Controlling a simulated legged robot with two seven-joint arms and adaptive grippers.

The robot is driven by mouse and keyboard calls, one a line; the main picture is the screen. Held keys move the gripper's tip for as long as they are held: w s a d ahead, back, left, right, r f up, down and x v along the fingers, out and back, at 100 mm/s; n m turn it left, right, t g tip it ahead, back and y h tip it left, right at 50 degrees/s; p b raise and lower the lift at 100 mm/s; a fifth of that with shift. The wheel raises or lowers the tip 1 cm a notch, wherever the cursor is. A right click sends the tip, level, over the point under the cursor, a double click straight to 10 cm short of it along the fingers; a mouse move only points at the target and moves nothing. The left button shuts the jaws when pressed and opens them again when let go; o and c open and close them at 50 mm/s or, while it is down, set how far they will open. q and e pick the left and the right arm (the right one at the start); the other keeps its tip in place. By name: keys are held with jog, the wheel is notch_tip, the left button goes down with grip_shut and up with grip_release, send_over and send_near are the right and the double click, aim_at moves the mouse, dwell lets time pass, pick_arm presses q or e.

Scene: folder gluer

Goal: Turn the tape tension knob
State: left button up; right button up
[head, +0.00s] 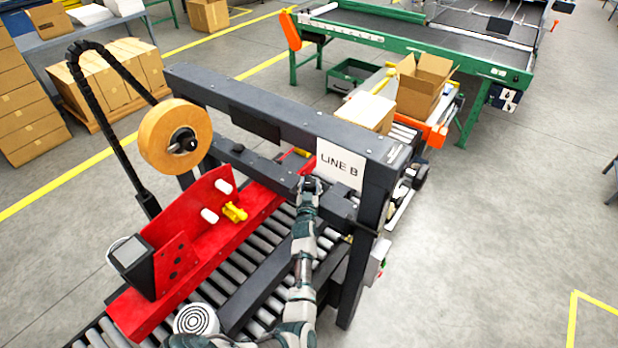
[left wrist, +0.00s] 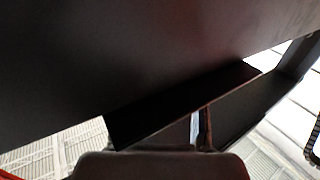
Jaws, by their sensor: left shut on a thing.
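The tape roll (head: 166,141) hangs on the left of the machine's upper dark beam, with a black knob (head: 184,140) at its hub. My left gripper (head: 310,184) is well to the right of that knob, at the lower dark crossbar (head: 262,167), just below the LINE B sign. It is shut on a dark part there, which its own fingers mostly hide. In the left wrist view, a dark surface (left wrist: 130,65) fills most of the picture close above the gripper. I cannot tell what the gripped part is. My right gripper is not in view.
The LINE B sign (head: 340,167) is close to my left gripper. A red plate (head: 190,215) with white rollers and a yellow fitting stands left, over the roller conveyor (head: 265,240). An open carton (head: 422,85) is behind. The floor at right is clear.

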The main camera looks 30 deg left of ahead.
aim_at(311, 182)
pick_arm(q)
jog(key=n+g+y+p, duration=0.2)
jog(key=shift+w+d+r+y, duration=0.1)
jog(key=shift+d+y, duration=0.15)
jog(key=shift+y, duration=0.15)
jog(key=shift+a+n+g+y+p, duration=0.1)
jog(key=shift+n+g+y+p, duration=0.8)
jog(key=shift+n+y, duration=0.15)
jog(key=shift+f, duration=0.2)
jog(key=o, duration=1.1)
jog(key=shift+a+r, duration=0.15)
jog(key=shift+r, duration=0.45)
jog(key=shift+w+r, duration=0.15)
jog(key=shift+r, duration=4.2)
